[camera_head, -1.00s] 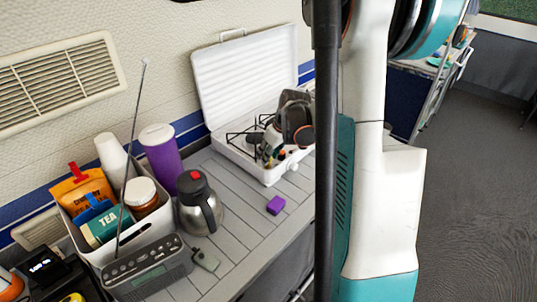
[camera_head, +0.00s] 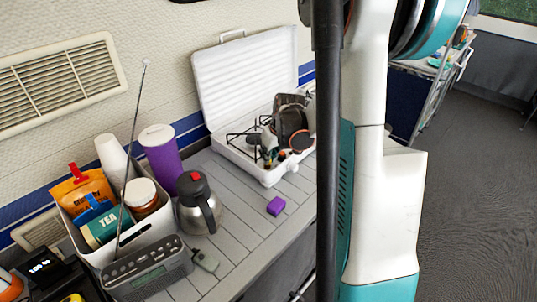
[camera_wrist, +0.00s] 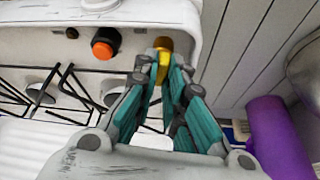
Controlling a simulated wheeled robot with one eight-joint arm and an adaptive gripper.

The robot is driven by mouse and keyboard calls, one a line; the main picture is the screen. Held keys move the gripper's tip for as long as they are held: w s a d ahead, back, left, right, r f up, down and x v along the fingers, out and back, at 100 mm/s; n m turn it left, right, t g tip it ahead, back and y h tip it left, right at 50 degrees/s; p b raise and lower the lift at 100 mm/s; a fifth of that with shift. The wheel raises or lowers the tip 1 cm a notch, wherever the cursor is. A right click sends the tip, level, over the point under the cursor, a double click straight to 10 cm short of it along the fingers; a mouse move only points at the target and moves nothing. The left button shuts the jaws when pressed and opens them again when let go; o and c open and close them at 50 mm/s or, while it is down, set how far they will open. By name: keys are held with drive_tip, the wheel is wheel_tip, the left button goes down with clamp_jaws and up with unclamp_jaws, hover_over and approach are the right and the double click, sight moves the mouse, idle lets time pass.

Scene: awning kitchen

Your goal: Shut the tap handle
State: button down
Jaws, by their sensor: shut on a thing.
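The tap handle (camera_wrist: 164,45) is a small yellow piece at the front of the white camping stove (camera_wrist: 50,18). It shows in the wrist view between the tips of my gripper (camera_wrist: 162,62). The teal and grey fingers are closed together on it and hide part of it. In the head view, my gripper (camera_head: 268,154) reaches down inside the open stove case (camera_head: 236,154), near its front edge. The handle is too small and too covered to make out clearly there.
An orange-faced black knob (camera_wrist: 103,46) sits left of my fingers. Black burner grates (camera_wrist: 42,95) lie nearby. A purple cylinder (camera_head: 161,160), a steel jug (camera_head: 199,203), a radio (camera_head: 147,265) and a purple block (camera_head: 275,206) stand on the grey counter.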

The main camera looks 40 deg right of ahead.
drive_tip(key=m+h, duration=0.1)
drive_tip(key=m, duration=0.2)
drive_tip(key=shift+a+m, duration=0.15)
drive_tip(key=shift+m, duration=0.25)
drive_tip(key=m+g+h, duration=0.1)
drive_tip(key=m+h, duration=0.1)
drive_tip(key=m, duration=0.2)
drive_tip(key=shift+w+a, duration=0.1)
drive_tip(key=m, duration=0.2)
drive_tip(key=m+g, duration=0.1)
drive_tip(key=m, duration=0.1)
drive_tip(key=shift+w+g+h, duration=0.1)
drive_tip(key=shift+g+h, duration=0.2)
drive_tip(key=shift+m+g, duration=0.7)
drive_tip(key=shift+m, duration=1.1)
drive_tip(key=c, duration=1.7)
unclamp_jaws()
drive_tip(key=shift+o, duration=0.2)
